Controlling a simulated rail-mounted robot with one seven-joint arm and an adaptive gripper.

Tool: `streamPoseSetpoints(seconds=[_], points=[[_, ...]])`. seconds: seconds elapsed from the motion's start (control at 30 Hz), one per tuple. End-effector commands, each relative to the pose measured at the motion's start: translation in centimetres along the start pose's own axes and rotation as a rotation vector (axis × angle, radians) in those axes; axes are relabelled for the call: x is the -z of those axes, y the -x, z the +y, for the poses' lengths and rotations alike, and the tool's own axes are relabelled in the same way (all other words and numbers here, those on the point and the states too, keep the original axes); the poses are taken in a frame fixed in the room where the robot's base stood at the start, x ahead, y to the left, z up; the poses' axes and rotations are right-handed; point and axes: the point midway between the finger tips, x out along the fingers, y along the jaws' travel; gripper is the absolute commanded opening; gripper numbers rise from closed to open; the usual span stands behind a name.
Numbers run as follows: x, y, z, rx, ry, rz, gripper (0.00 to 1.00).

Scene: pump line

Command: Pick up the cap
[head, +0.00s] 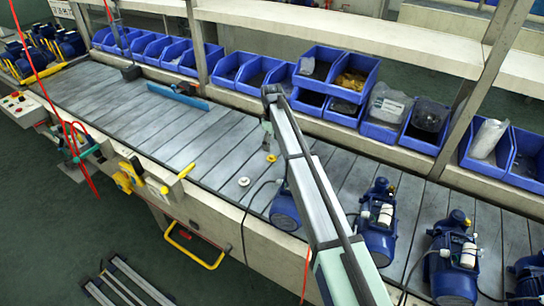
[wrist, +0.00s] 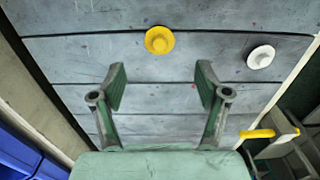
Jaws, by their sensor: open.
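A round yellow cap (head: 271,158) with a raised middle lies on the grey slatted bench, just beyond my gripper's tip in the head view. In the wrist view the yellow cap (wrist: 159,40) is ahead of the fingertips, roughly centred between them and apart from both. A white round cap-like piece (head: 244,181) lies on the same bench; in the wrist view it (wrist: 261,57) is to the right of the yellow one. My gripper (wrist: 160,82) is open with nothing between its fingers. In the head view my gripper (head: 267,134) is small and partly hidden by my arm.
Blue bins (head: 335,80) with parts line the bench's back edge. Blue pumps (head: 378,220) stand on the right of the bench. A blue bar-like tool (head: 178,95) lies farther left. A yellow-handled fixture (head: 128,176) sits at the front edge. The bench's left-middle is mostly clear.

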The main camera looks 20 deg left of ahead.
Motion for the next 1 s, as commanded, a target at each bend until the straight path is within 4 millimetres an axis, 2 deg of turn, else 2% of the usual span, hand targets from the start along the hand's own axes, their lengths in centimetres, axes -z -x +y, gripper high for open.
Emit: streamPoseSetpoints(seconds=[0.1, 0.47, 0.73, 1.0], points=[[0.0, -1.3, 0.0, 0.001, 0.0, 0.0, 0.75], [0.0, -3.1, 0.0, 0.001, 0.0, -0.001, 0.75], [0.0, -6.5, 0.1, 0.001, -0.001, 0.0, 0.75], [0.0, -7.2, 0.1, -0.001, -0.001, 0.001, 0.75]])
